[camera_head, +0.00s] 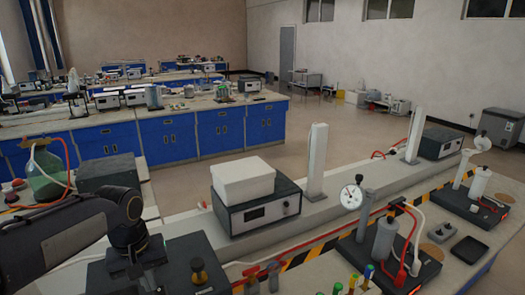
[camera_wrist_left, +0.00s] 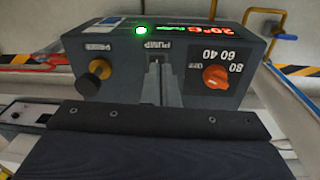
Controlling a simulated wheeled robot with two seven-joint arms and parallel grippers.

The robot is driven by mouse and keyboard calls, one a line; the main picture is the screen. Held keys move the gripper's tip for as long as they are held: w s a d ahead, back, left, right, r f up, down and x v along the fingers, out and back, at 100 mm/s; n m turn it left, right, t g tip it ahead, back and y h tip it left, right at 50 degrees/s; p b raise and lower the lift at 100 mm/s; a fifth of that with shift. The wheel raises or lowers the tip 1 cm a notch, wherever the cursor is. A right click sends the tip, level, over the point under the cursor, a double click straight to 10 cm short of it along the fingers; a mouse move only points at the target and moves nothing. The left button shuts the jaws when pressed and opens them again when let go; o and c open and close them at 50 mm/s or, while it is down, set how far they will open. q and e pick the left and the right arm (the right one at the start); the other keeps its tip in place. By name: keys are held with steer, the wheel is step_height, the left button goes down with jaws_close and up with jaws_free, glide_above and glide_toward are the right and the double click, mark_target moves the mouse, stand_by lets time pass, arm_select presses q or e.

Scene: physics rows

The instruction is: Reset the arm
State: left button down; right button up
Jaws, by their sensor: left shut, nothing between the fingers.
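My left arm enters the head view from the left. Its gripper (camera_head: 140,268) points down over a dark box-shaped device (camera_head: 185,255) near the bottom edge. In the left wrist view the shut, empty fingers (camera_wrist_left: 158,78) are in front of the device's face (camera_wrist_left: 205,50), between a yellow-and-black knob (camera_wrist_left: 99,69) and an orange dial (camera_wrist_left: 215,77). The face carries a lit green light (camera_wrist_left: 141,30) and a red temperature readout (camera_wrist_left: 207,31). I cannot tell whether the fingers touch the device. My right gripper is not in view.
A white block (camera_head: 243,178) sits on a dark instrument (camera_head: 258,212) on the raised shelf. A round gauge (camera_head: 350,197) and a grey cylinder (camera_head: 383,241) stand to the right. A flask of green liquid (camera_head: 47,175) is at the left. Blue-fronted benches (camera_head: 170,138) stand behind.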

arm_select(q)
steer(key=s+d+f+m+t+h+b, duration=0.1)
steer(key=s+d+f+m+t, duration=0.1)
steer(key=s, duration=0.7)
steer(key=s+d+f+m+t+h+b, duration=0.1)
steer(key=s+d+f+t+h+b, duration=0.1)
steer(key=s, duration=0.7)
steer(key=d+f+t, duration=0.1)
steer(key=d, duration=0.1)
steer(key=shift+s+d+f+m, duration=0.15)
steer(key=shift+s+d+m, duration=0.2)
steer(key=shift+s+m, duration=0.05)
